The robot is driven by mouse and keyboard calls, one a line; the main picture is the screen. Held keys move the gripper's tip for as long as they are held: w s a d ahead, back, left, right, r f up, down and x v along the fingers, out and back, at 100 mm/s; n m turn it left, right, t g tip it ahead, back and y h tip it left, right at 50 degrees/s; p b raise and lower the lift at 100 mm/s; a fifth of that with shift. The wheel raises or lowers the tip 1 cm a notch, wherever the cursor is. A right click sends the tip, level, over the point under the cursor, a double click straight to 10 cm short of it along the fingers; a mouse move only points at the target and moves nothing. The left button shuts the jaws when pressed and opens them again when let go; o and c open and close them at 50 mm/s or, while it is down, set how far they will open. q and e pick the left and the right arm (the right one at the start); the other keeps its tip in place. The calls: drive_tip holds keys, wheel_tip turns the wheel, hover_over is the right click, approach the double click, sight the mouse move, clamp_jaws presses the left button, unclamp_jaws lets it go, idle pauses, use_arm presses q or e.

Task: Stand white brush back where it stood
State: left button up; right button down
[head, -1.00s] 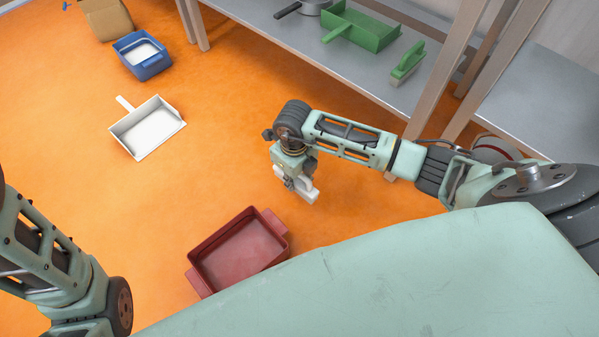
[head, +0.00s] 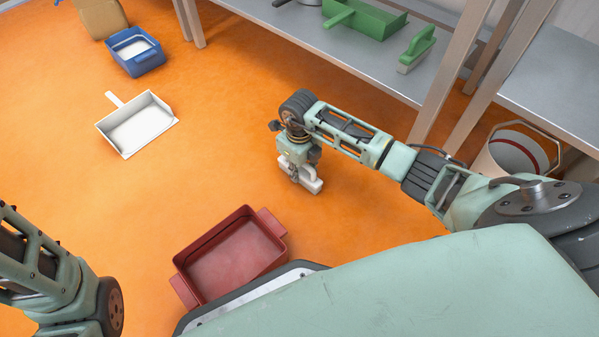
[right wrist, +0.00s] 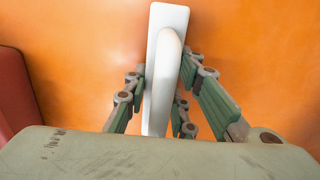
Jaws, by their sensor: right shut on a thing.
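My right gripper (head: 300,172) is shut on the white brush (head: 313,184). It holds the brush over the orange floor, right of the red bin. In the right wrist view the white brush (right wrist: 166,62) runs lengthwise between the green fingers (right wrist: 161,95), its raised handle toward the camera. I cannot tell whether the brush touches the floor. A white dustpan (head: 138,123) lies on the floor at left. Only part of my left arm shows at the lower left; its gripper is out of view.
A red bin (head: 178,268) stands near my base. A blue bin (head: 137,65) and a tan box (head: 100,15) are at the far left. A grey shelf (head: 335,60) bears a green dustpan (head: 370,20) and a green brush (head: 418,48). A white bucket (head: 510,152) stands at right.

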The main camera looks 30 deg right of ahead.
drive_tip(key=shift+f, duration=0.15)
drive_tip(key=c, duration=1.5)
unclamp_jaws()
drive_tip(key=shift+o, duration=0.2)
wheel_tip(320, 180, up, 12)
drive_tip(key=p, duration=0.8)
drive_tip(key=shift+r, duration=0.25)
